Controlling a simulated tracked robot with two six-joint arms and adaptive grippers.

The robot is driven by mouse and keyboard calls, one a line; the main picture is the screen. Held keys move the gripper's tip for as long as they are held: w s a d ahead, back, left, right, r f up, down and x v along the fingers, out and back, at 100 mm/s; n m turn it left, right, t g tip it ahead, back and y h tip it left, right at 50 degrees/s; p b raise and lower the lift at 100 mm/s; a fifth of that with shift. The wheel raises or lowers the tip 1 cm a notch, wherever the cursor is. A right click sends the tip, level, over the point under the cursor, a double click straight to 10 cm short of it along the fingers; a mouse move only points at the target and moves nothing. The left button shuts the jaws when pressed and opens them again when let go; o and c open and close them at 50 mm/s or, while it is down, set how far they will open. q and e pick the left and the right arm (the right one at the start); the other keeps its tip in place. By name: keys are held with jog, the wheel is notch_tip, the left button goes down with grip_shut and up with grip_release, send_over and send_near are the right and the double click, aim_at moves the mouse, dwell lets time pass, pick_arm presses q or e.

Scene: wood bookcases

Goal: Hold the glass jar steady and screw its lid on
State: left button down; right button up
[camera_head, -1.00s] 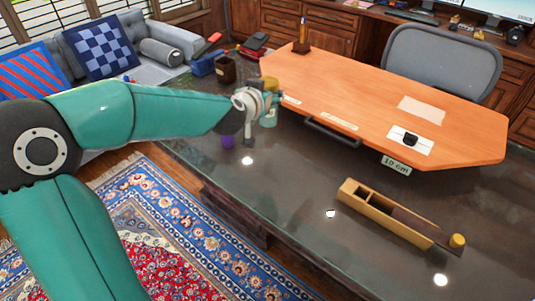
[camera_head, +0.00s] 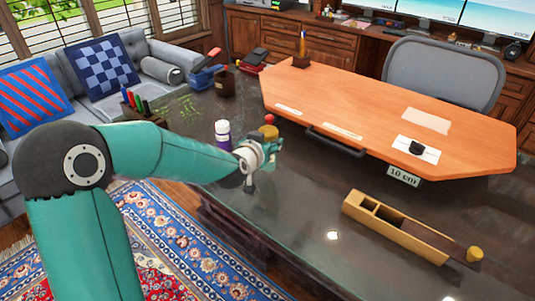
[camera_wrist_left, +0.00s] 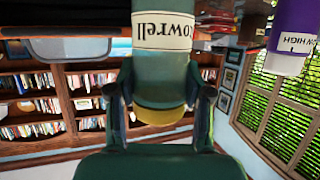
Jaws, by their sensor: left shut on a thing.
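My left gripper (camera_head: 266,157) is shut on the glass jar, near the left part of the dark desk. In the left wrist view the jar (camera_wrist_left: 163,70) is teal with a cream label and stands between the two fingers; that view is upside down. A yellow band, apparently its lid (camera_wrist_left: 163,114), shows at the jar's top end. The yellow top (camera_head: 268,131) also shows above the gripper in the head view; the jar is mostly hidden there. I cannot tell how tightly the lid sits, or whether the jar touches the desk. My right gripper is not in view.
A purple bottle with a white cap (camera_head: 222,133) stands left of the gripper. A long wooden box (camera_head: 397,228) lies front right, with a yellow cylinder (camera_head: 475,254) at its right end. The orange board (camera_head: 385,110) fills the back. Desk between gripper and box is clear.

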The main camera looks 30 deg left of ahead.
pick_arm(q)
notch_tip(320, 180, down, 4)
jog(key=shift+f+b, duration=0.1)
jog(key=shift+b, duration=0.3)
jog(key=shift+c, duration=2.4)
grip_release()
jog(key=shift+s, duration=0.1)
jog(key=v, duration=1.2)
jog(key=shift+a, duration=0.1)
